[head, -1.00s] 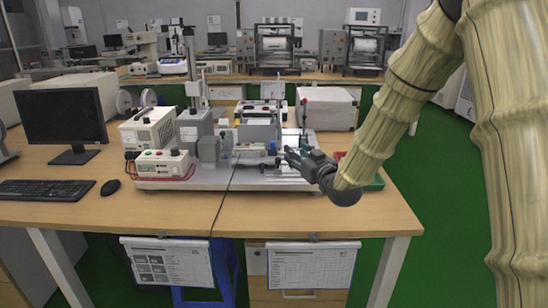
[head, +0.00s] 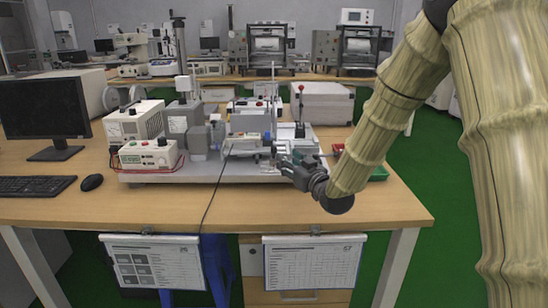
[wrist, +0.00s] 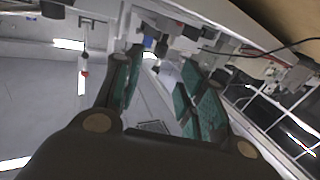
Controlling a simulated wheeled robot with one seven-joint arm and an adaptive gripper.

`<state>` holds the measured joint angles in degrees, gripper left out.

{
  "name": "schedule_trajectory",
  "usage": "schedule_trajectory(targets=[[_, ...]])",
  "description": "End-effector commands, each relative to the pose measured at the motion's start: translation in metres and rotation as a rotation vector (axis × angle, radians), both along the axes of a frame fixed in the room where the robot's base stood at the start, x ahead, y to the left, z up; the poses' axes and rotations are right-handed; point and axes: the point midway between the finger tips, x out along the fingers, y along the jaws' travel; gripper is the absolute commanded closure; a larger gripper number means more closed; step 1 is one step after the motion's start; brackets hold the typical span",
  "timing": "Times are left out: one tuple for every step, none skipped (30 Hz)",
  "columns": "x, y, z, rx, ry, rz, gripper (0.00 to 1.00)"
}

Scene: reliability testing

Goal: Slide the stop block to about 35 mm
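The test rig (head: 215,174) is a grey base plate carrying motors, blocks and rods on the wooden table. My gripper (head: 281,160) is at the right part of the rig, pointing left, close to the small metal parts and rods there. In the wrist view my gripper (wrist: 160,76) has its two green-padded fingers apart, with nothing clearly held between them. Small rig parts show beyond the fingertips. I cannot tell which of these parts is the stop block, nor read any scale. Contact between the fingers and the rig cannot be made out.
A power supply (head: 149,155) with red leads stands at the rig's left. A monitor (head: 45,115), keyboard (head: 35,186) and mouse (head: 92,182) occupy the table's left. The front strip of table is mostly clear, crossed by a black cable.

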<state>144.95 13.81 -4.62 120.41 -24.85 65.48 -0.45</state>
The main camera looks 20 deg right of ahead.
Motion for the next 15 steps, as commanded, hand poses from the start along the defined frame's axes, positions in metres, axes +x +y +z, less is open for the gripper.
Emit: schedule_trajectory(targets=[[0.002,0.0,-0.001,0.0,-0.001,0.0,0.6],[0.003,0.001,-0.001,-0.001,-0.001,0.0,0.6],[0.006,0.001,-0.001,-0.001,-0.001,0.0,0.6],[0.008,0.001,-0.001,-0.001,-0.001,0.0,0.6],[0.011,0.001,-0.001,-0.001,-0.001,-0.001,0.6],[0.016,0.002,-0.001,-0.001,-0.001,-0.001,0.6],[0.02,0.003,-0.001,0.0,-0.001,-0.001,0.6],[0.024,0.004,-0.001,0.0,-0.002,-0.001,0.6],[0.031,0.005,-0.001,-0.001,-0.001,-0.001,0.6],[0.035,0.006,-0.002,-0.001,0.0,-0.001,0.6],[0.041,0.006,-0.002,-0.001,-0.001,-0.001,0.6],[0.047,0.008,-0.001,-0.002,-0.001,-0.001,0.6],[0.052,0.009,-0.001,-0.002,-0.002,-0.001,0.6],[0.057,0.01,-0.001,-0.002,-0.001,-0.001,0.6],[0.063,0.011,-0.002,-0.002,0.0,-0.001,0.6]])
